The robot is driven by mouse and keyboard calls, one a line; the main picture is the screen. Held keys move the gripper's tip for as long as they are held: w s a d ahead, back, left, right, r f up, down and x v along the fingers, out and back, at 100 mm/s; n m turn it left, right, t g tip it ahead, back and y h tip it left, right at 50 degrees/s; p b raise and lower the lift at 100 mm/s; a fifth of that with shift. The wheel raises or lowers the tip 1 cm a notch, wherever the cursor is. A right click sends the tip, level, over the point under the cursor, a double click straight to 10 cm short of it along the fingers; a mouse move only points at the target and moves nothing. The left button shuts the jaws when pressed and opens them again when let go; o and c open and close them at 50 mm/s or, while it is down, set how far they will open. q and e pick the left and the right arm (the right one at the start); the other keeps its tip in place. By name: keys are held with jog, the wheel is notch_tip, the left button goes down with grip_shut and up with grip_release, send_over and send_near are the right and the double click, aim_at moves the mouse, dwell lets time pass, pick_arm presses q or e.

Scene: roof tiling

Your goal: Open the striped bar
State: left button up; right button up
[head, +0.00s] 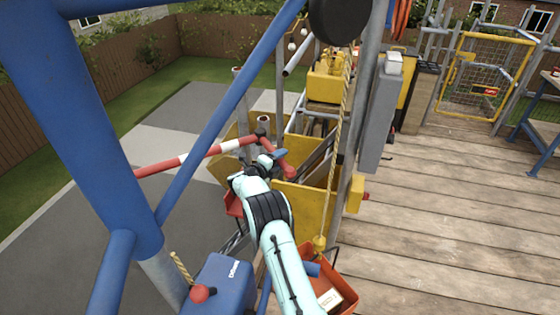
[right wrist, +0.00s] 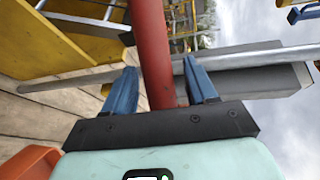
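The striped bar (head: 195,156), red and white, runs across the gap in the blue railing in the head view. Its right end meets a dark joint by a grey post, and a red arm (head: 280,163) slants down from there. My right gripper (head: 270,158) is at this red arm. In the right wrist view a red bar (right wrist: 152,45) passes between the two blue fingers of my right gripper (right wrist: 160,85), with a gap showing on the right side. The fingers look open around it. My left gripper is out of view.
Yellow bins (head: 308,205) stand behind and below my right arm. A rope (head: 341,130) hangs to the right above an orange tray (head: 333,280). Wooden decking (head: 450,220) on the right is mostly clear.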

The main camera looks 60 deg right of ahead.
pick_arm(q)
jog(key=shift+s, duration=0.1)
pick_arm(e)
jog(key=shift+a, duration=0.15)
jog(key=shift+a, duration=0.35)
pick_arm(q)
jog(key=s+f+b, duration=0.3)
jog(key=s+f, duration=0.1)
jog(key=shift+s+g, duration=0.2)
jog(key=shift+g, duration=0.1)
pick_arm(e)
jog(key=a+r, duration=0.2)
jog(key=a, duration=1)
jog(key=shift+w+r, duration=0.2)
jog(key=shift+w, duration=0.2)
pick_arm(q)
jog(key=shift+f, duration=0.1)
pick_arm(e)
jog(key=shift+w, duration=0.1)
